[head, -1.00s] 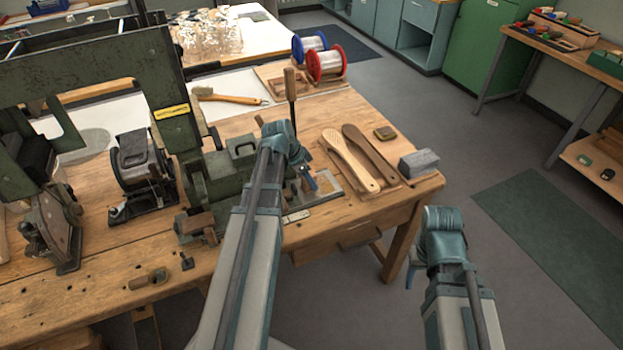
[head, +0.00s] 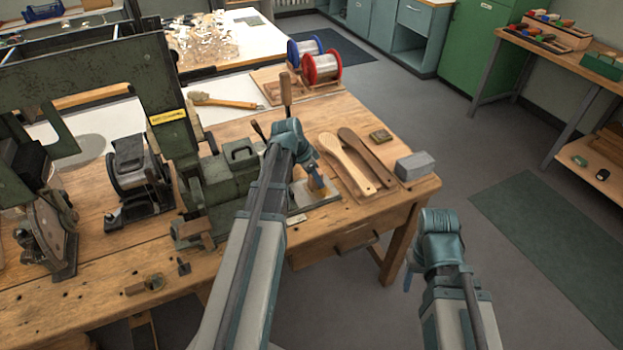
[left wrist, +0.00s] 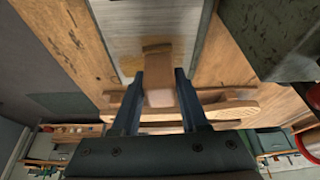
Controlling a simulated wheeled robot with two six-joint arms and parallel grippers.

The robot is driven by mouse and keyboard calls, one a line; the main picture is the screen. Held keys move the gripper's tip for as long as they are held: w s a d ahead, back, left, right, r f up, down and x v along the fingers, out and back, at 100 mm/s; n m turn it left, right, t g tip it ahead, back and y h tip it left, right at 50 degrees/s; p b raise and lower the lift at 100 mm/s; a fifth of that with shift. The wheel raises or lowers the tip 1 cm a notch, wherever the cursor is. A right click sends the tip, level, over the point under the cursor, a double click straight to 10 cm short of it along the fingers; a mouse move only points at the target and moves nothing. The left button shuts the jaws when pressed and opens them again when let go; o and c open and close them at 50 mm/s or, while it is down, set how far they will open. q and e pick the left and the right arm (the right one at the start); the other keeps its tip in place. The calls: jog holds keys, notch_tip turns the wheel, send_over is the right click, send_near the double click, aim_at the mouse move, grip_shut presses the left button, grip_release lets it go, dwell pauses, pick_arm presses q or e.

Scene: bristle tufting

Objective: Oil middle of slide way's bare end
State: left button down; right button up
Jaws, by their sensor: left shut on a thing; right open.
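My left gripper (head: 311,180) is shut on a small tan block-like piece (left wrist: 158,82), seen between the two fingers in the left wrist view. The piece's browner end lies over a grey, finely lined metal strip (left wrist: 148,22), which I take as the slide way; I cannot tell whether they touch. A yellowish patch (left wrist: 130,66) shows at the strip's near end, left of the piece. In the head view the strip's pale plate (head: 326,198) is partly hidden by my left arm. My right gripper (head: 408,281) is open, mostly hidden by its wrist, off the bench's right side.
Two wooden brush bodies (head: 346,165) lie right of the left gripper, with a grey block (head: 415,165) near the bench corner. An upright wooden-handled tool (head: 286,90) stands behind. A green machine (head: 226,172) is close on the left.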

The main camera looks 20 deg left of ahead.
pick_arm(q)
jog(key=shift+w+d, duration=1.2)
jog(key=shift+w, duration=0.2)
notch_tip(320, 180, up, 6)
jog(key=p, duration=0.5)
jog(key=shift+p, duration=0.4)
notch_tip(320, 180, up, 3)
jog(key=p, duration=0.3)
jog(key=shift+f, duration=0.1)
